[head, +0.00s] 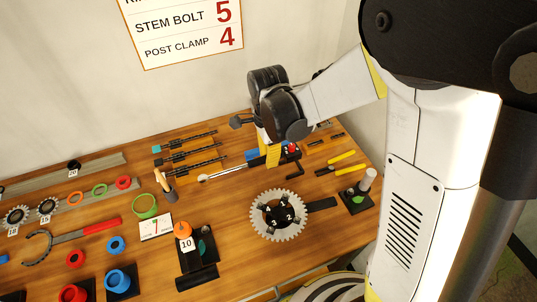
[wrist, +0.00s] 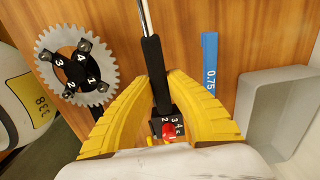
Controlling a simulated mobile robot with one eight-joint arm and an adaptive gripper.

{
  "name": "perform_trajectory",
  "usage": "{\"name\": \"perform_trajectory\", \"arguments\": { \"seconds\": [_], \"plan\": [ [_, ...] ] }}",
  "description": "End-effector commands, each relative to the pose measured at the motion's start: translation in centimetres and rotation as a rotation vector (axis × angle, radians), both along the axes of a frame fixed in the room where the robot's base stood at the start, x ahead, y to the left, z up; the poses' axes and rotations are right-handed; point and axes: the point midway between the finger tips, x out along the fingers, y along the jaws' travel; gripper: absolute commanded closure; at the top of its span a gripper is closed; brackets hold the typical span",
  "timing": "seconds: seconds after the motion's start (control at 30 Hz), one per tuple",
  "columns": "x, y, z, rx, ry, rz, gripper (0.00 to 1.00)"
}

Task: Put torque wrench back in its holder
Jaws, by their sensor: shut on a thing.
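The red knob shows just right of the fingers. I cannot tell which part is the wrench's holder, or whether the wrench touches the bench.
Black hex tools (head: 185,156) lie to the left. Yellow-handled pliers (head: 342,163) and a black stand (head: 355,200) are to the right. A grey bin (wrist: 271,104) shows in the wrist view.

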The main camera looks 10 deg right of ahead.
Motion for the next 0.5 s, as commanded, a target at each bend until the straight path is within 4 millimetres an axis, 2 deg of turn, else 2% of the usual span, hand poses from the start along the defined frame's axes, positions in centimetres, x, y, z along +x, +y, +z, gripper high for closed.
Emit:
{"name": "perform_trajectory", "arguments": {
  "seconds": [0.5],
  "plan": [
    [0.0, 0.0, -4.2, 0.0, 0.0, 0.0, 1.0]
  ]
}}
